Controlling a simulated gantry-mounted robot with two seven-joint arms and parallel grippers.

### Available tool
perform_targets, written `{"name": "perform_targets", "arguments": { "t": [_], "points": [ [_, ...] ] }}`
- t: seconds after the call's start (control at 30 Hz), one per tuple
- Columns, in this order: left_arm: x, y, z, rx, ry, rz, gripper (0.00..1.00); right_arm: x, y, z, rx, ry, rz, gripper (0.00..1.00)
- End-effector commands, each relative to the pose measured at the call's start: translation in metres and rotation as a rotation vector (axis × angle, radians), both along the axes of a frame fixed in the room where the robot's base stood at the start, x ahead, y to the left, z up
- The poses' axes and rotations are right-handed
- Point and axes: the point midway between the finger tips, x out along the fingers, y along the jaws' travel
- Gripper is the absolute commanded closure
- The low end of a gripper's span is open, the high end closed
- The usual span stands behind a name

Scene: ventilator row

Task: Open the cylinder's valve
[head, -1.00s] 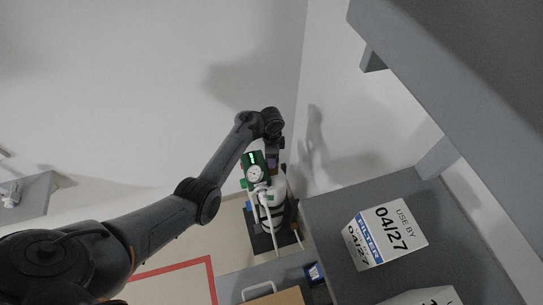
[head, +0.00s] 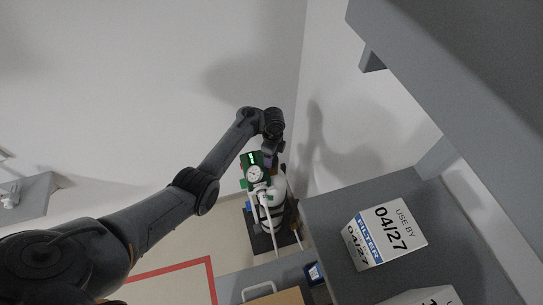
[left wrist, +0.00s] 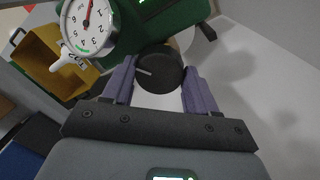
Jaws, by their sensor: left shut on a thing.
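The white cylinder (head: 277,187) stands upright in a dark base near the wall corner. A green regulator block (head: 249,160) with a lit green display and a round white gauge (head: 254,174) is at its top. The gauge (left wrist: 90,25) is large in the left wrist view, its red needle pointing up. A round black valve knob (left wrist: 160,70) sits beside the green block. My left gripper (left wrist: 160,85) is shut on the knob, with one purple finger on each side. In the head view my left gripper (head: 270,160) is small and partly hidden behind the regulator. My right gripper is not in view.
A grey shelf (head: 335,205) with a white filter box (head: 385,234) stands right of the cylinder, close to it. Another grey shelf (head: 450,90) overhangs at upper right. A yellow container (left wrist: 40,60) shows at left in the wrist view. Red floor tape (head: 175,267) lies in front.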

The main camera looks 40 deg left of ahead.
Motion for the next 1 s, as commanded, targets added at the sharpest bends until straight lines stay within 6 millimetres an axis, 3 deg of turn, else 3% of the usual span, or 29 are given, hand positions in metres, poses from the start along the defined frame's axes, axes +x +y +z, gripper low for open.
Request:
{"name": "perform_targets", "arguments": {
  "t": [0.2, 0.23, 0.4, 0.77, 1.0],
  "points": [
    [0.001, 0.0, 0.001, 0.001, -0.002, -0.001, 0.73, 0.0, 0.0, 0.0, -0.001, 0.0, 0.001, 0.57],
    [0.001, 0.0, 0.001, 0.001, -0.002, -0.001, 0.41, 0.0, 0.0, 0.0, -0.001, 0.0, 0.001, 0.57],
    [0.001, 0.0, 0.001, 0.0, -0.001, 0.0, 0.17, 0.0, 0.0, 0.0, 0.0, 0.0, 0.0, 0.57],
    [0.0, -0.001, 0.003, -0.001, 0.0, 0.0, 0.17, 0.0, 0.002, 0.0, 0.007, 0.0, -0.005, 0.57],
    [0.003, -0.001, 0.026, -0.003, -0.003, 0.001, 0.17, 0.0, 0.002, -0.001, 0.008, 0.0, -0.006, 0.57]
  ]
}}
